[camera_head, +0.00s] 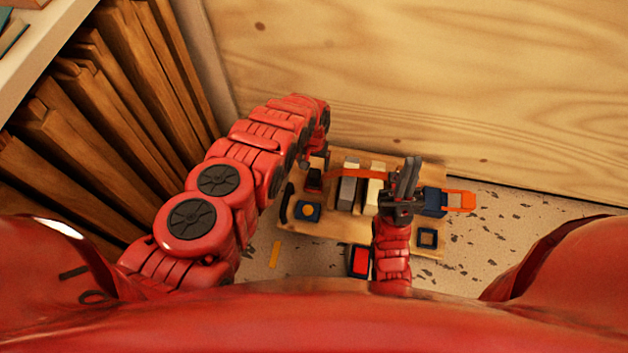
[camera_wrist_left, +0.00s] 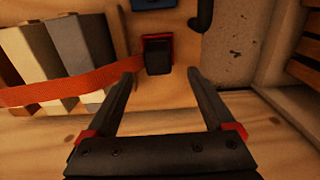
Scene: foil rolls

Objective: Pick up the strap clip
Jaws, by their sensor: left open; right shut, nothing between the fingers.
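The strap clip (camera_head: 314,180), a small black piece with red edges, lies at the left end of an orange strap (camera_head: 350,173) on the wooden board (camera_head: 318,228). In the left wrist view the clip (camera_wrist_left: 157,55) is just ahead of my left fingertips, roughly centred between them, with the strap (camera_wrist_left: 60,89) running off to the left. My left gripper (camera_wrist_left: 165,80) is open and empty; in the head view it is partly hidden by its own arm. My right gripper (camera_head: 408,176) is shut and empty, above the right part of the board.
Grey and pale blocks (camera_head: 347,193) stand under the strap. A blue piece with a yellow centre (camera_head: 307,211), a black hook (camera_head: 286,203) and a blue frame (camera_head: 427,238) lie nearby. A wooden wall (camera_head: 430,80) rises behind; a shelf (camera_head: 110,110) stands left.

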